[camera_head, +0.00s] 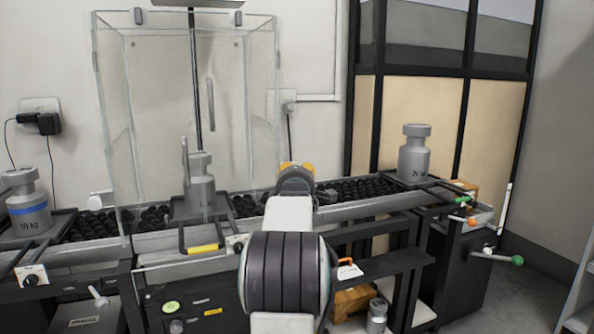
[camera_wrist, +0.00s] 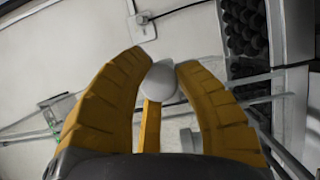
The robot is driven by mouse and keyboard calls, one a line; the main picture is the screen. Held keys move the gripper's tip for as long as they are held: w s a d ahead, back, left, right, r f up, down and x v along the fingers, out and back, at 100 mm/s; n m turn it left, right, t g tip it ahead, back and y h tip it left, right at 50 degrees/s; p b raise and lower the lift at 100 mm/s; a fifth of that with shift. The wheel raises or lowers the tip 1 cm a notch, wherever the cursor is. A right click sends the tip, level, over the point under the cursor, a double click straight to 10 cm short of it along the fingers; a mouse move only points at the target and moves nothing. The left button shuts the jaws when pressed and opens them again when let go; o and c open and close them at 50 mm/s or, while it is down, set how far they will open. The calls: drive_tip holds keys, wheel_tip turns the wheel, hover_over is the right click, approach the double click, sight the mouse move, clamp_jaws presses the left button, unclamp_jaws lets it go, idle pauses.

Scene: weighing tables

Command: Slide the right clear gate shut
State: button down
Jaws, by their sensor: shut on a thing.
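The clear enclosure (camera_head: 160,100) stands over the middle weighing station. Its right clear gate (camera_head: 262,100) shows as a faint transparent panel on the right side; I cannot tell how far it stands open. My gripper (camera_head: 297,168) is at the lower right of the enclosure, seen from behind. In the wrist view the yellow fingers of my gripper (camera_wrist: 162,72) are closed around a pale rounded knob (camera_wrist: 163,84), which sits between the fingertips. The knob is hidden by my gripper in the head view. A similar white knob (camera_head: 98,200) is on the left side.
A grey weight (camera_head: 200,185) stands inside the enclosure on a dark plate. Another weight (camera_head: 414,155) stands on the right table, and a blue-banded one (camera_head: 28,208) at the far left. Black roller beds (camera_head: 350,190) run between the stations. Green and orange knobs stick out at right.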

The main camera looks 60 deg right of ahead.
drive_tip(key=shift+f+b, duration=0.7)
drive_tip(key=shift+f, duration=0.85)
drive_tip(key=c, duration=1.2)
unclamp_jaws()
drive_tip(key=shift+s+d, duration=0.1)
drive_tip(key=shift+o, duration=0.2)
drive_tip(key=v, duration=1.2)
